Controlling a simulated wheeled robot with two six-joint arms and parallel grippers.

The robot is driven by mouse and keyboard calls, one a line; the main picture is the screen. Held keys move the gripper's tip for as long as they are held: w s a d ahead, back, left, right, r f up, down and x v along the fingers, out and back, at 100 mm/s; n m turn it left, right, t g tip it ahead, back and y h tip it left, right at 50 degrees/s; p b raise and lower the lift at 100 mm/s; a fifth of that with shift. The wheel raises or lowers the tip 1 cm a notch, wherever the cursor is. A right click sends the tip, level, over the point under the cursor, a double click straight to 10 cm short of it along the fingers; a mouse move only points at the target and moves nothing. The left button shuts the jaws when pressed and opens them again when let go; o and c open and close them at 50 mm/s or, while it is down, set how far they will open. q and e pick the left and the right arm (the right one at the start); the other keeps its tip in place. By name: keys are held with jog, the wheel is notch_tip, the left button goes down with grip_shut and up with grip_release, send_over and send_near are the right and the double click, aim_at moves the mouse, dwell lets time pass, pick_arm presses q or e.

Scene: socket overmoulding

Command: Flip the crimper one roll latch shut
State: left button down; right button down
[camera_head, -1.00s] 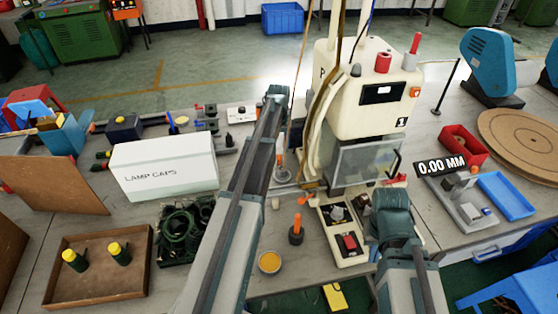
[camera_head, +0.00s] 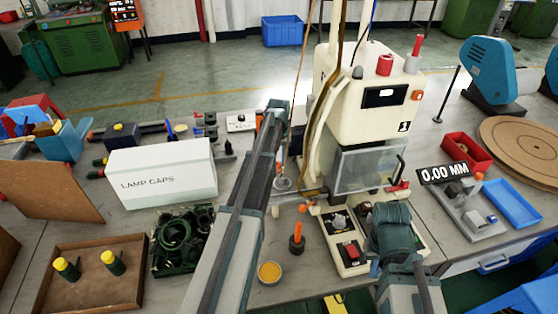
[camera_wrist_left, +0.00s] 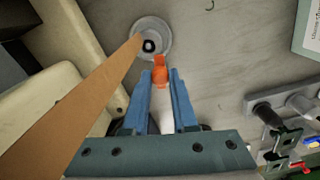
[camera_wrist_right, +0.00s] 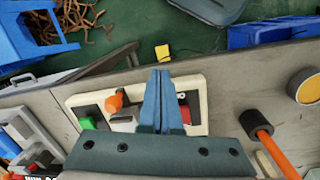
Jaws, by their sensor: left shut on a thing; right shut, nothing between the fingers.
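The crimper one (camera_head: 375,95) is the cream machine marked 1 at the centre of the bench, with a clear guard on its front. My left gripper (camera_wrist_left: 160,78) is beside the machine's left side, with its fingers shut on a small orange piece (camera_wrist_left: 160,68), seemingly the roll latch tab. A grey round base (camera_wrist_left: 150,38) with a dark centre lies just beyond it. How far the latch is turned I cannot tell. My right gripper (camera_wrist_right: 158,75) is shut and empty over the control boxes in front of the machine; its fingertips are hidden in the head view.
A brown strip (camera_wrist_left: 75,110) runs past the left fingers. The control box (camera_wrist_right: 195,85) lies under the right gripper. An orange-handled tool (camera_head: 297,238) and a yellow-filled dish (camera_head: 269,272) stand nearby. A white lamp caps box (camera_head: 160,175) is to the left.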

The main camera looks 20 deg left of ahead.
aim_at(280, 162)
pick_arm(q)
jog(key=shift+w+d+n, duration=0.1)
jog(key=shift+d+n, duration=0.05)
jog(key=shift+n, duration=0.55)
jog(key=shift+w+d+n, duration=0.1)
jog(key=shift+n, duration=0.6)
jog(key=c, duration=0.7)
grip_release()
jog(key=shift+r, duration=0.15)
notch_tip(280, 162, up, 14)
jog(key=p, duration=1.4)
jog(key=shift+f, duration=0.25)
jog(key=shift+s, duration=0.1)
